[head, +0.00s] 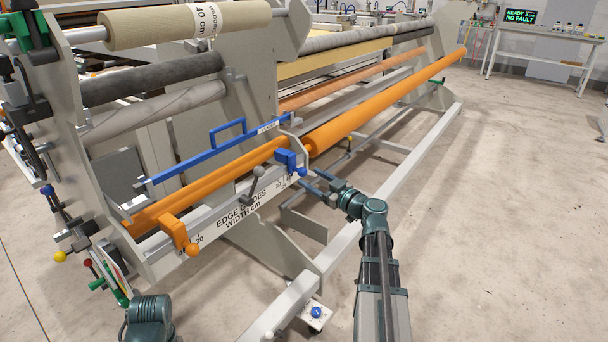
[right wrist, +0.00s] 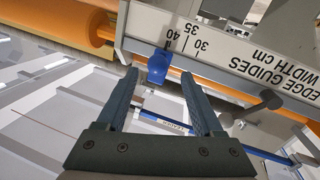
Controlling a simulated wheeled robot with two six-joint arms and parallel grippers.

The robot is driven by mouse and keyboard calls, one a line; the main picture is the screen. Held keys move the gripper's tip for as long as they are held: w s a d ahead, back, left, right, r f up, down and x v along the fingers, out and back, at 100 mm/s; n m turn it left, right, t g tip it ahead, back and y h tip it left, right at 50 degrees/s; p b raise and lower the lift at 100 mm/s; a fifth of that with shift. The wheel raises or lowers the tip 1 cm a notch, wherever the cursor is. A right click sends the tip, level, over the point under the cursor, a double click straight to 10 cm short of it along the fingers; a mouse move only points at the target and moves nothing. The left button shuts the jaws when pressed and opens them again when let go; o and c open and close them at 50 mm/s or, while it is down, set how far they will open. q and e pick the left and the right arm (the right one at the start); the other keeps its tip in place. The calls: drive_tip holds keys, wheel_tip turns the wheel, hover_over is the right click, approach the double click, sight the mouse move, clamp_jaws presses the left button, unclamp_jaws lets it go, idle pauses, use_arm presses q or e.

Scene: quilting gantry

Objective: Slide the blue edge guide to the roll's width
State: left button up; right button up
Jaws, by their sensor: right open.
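The blue edge guide (head: 288,158) sits near the right end of the white scale bar, with a blue knob (head: 302,171) on its front. In the right wrist view the blue knob (right wrist: 158,66) shows between the fingertips, close to the 40 mark; its exact reading is unclear. My right gripper (head: 311,184) is open just in front of the knob, and its fingers (right wrist: 160,76) have not closed on it. The roll (head: 150,27) at upper left has a white label (head: 205,18) reading 40 cm.
An orange edge guide (head: 173,230) with an orange knob sits at the bar's left end. A black lever (head: 254,183) stands out from the scale bar (head: 235,212) between the guides. A blue handle (head: 228,132) is above. Open floor lies to the right.

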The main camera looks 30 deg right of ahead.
sight(306, 174)
drive_tip(key=s+d, duration=0.1)
drive_tip(key=s, duration=0.7)
drive_tip(key=shift+s+d, duration=0.15)
drive_tip(key=shift+d, duration=0.2)
drive_tip(key=w+m, duration=0.1)
drive_tip(key=w, duration=0.2)
drive_tip(key=w+a+m, duration=0.1)
drive_tip(key=w+m, duration=0.1)
drive_tip(key=w, duration=0.2)
drive_tip(key=w+a+m, duration=0.1)
drive_tip(key=w, duration=0.3)
drive_tip(key=shift+w, duration=0.2)
clamp_jaws()
idle(0.4)
idle(1.1)
